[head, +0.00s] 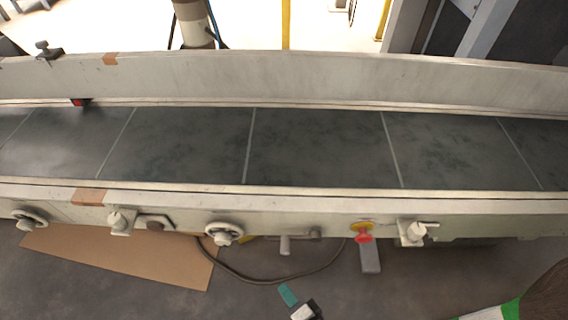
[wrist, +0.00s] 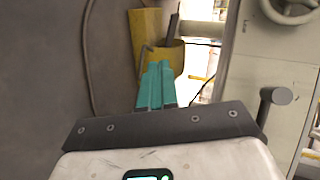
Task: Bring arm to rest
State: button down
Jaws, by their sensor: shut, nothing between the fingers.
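My gripper (head: 288,294) shows at the bottom of the head view, in front of and below the conveyor's near side. Its teal fingers also show in the wrist view (wrist: 156,84), side by side and closed together with nothing between them. The conveyor (head: 320,147) has a dark segmented belt with no item on it. In the wrist view the conveyor's pale side panel (wrist: 272,80) is to the right of the fingers, apart from them. Most of my arm is out of the frames.
Handwheels (head: 224,234), clamps and a red-and-yellow knob (head: 363,232) stick out from the conveyor's near side. A cardboard sheet (head: 120,255) and a dark cable (head: 270,281) lie on the floor. A yellow post (wrist: 148,38) stands beyond the fingers.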

jog(key=s+d+r+n+g+h, duration=0.3)
jog(key=s+d+r, duration=0.15)
jog(key=d, duration=0.45)
jog(key=s+d+r+n+g+h, duration=0.2)
jog(key=s+d+r+n+g, duration=0.15)
jog(key=d+r, duration=0.35)
jog(key=s+d+r+n+g+h, duration=0.3)
jog(key=s+d+r+g, duration=0.15)
jog(key=d, duration=0.55)
notch_tip(320, 180, up, 37)
jog(key=p, duration=3.6)
jog(key=shift+s+d+t, duration=0.2)
jog(key=shift+s+t, duration=0.1)
jog(key=shift+t, duration=0.1)
jog(key=shift+f, duration=0.1)
